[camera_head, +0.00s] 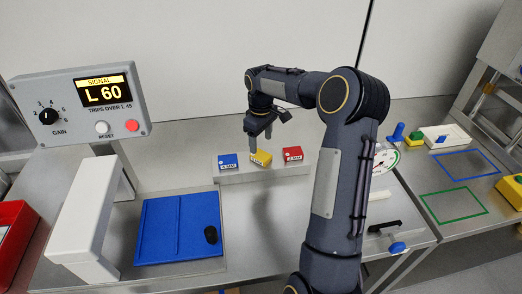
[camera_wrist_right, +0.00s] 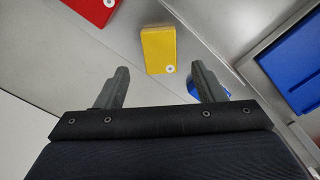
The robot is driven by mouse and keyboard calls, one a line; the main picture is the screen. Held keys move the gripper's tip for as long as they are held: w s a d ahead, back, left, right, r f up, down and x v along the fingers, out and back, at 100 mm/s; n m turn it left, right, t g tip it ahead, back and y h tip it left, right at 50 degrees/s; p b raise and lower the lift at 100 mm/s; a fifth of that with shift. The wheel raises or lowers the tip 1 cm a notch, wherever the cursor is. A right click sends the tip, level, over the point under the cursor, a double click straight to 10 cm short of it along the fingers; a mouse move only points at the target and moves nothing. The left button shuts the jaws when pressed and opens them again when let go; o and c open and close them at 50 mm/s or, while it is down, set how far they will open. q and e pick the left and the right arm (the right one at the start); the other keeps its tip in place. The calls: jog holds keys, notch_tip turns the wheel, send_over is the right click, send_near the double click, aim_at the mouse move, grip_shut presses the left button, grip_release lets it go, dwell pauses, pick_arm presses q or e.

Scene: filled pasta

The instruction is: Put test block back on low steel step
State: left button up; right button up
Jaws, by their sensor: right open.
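The low steel step (camera_head: 240,177) stands at the back of the bench with three labelled blocks on it. The blue block (camera_head: 228,161) is on the left, the yellow block (camera_head: 261,158) in the middle and the red block (camera_head: 293,155) on the right. The yellow block sits slightly turned. My right gripper (camera_head: 260,139) is open and empty, pointing down just above the yellow block. In the right wrist view, the yellow block (camera_wrist_right: 158,50) shows beyond and between the open fingertips (camera_wrist_right: 160,70), apart from both. The blue block (camera_wrist_right: 205,84) is partly hidden by one finger. My left gripper is not in view.
A blue mat (camera_head: 160,222) with a dark oval item lies in front left. A white arch-shaped machine (camera_head: 85,215) and a grey signal box (camera_head: 75,103) reading L 60 stand left. A red bin (camera_head: 12,235) is at far left. Outlined areas (camera_head: 455,205) lie right.

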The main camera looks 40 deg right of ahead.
aim_at(261, 155)
notch_tip(261, 155, up, 6)
jog(key=r, duration=0.1)
jog(key=s+a+r+t, duration=0.2)
jog(key=s+a+r, duration=0.3)
jog(key=s+a, duration=0.2)
jog(key=s+a+f+m+t+y, duration=0.1)
jog(key=s+a+f+m+y, duration=0.1)
jog(key=s+a, duration=0.5)
jog(key=s+a+f+m+t+y, duration=0.1)
jog(key=s+a+f+m+t, duration=0.1)
jog(key=s+a, duration=0.6)
jog(key=s+f+m, duration=0.1)
jog(key=s, duration=0.4)
jog(key=shift+t+y, duration=0.3)
jog(key=shift+y, duration=0.1)
jog(key=shift+r, duration=0.1)
